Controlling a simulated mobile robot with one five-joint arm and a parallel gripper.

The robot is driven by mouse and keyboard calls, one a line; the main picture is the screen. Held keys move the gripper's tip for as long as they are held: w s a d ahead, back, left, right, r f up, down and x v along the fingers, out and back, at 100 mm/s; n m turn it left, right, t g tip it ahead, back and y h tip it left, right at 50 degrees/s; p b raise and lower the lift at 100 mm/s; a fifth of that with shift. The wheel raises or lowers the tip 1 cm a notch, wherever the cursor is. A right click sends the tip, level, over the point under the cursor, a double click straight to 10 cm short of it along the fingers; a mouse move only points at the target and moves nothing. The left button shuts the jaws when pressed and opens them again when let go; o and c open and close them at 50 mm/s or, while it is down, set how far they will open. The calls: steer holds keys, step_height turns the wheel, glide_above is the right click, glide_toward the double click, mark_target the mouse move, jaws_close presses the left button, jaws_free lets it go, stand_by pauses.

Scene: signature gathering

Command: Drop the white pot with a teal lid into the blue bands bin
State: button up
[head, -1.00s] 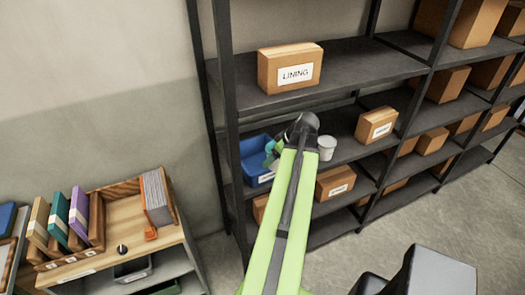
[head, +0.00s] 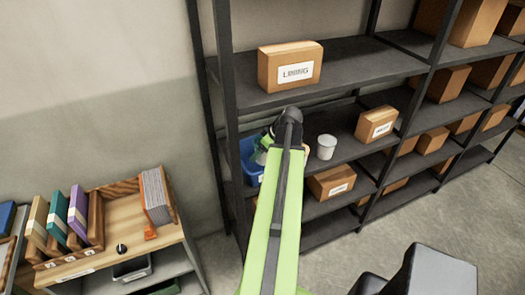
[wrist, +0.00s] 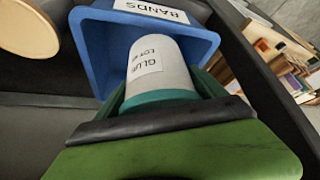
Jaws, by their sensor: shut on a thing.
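The white pot (wrist: 157,68) has a teal lid (wrist: 160,97) and a label reading GLUE. It is in my gripper (wrist: 165,90), whose green fingers are shut on it near the lid. The pot's white end points into the mouth of the blue bin (wrist: 92,50), labelled BANDS. I cannot tell how deep it reaches or whether it touches the bin. In the head view the blue bin (head: 247,158) stands on the middle shelf, partly hidden by my gripper (head: 263,150) and arm.
A white cup (head: 327,147) stands on the shelf right of my arm. A LINING box (head: 290,66) sits on the shelf above. Another cardboard box (head: 376,124) is farther right. A dark shelf post (head: 231,130) rises close to the bin. A tan round thing (wrist: 25,25) is beside the bin.

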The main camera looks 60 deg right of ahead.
steer(key=shift+f+b, duration=0.3)
steer(key=shift+f, duration=0.1)
steer(key=o, duration=1.9)
steer(key=shift+r, duration=0.15)
steer(key=shift+r+p, duration=0.3)
steer(key=shift+p, duration=0.15)
steer(key=p+v, duration=0.7)
steer(key=v, duration=0.1)
steer(key=shift+w+r, duration=0.15)
steer(key=shift+f, duration=0.2)
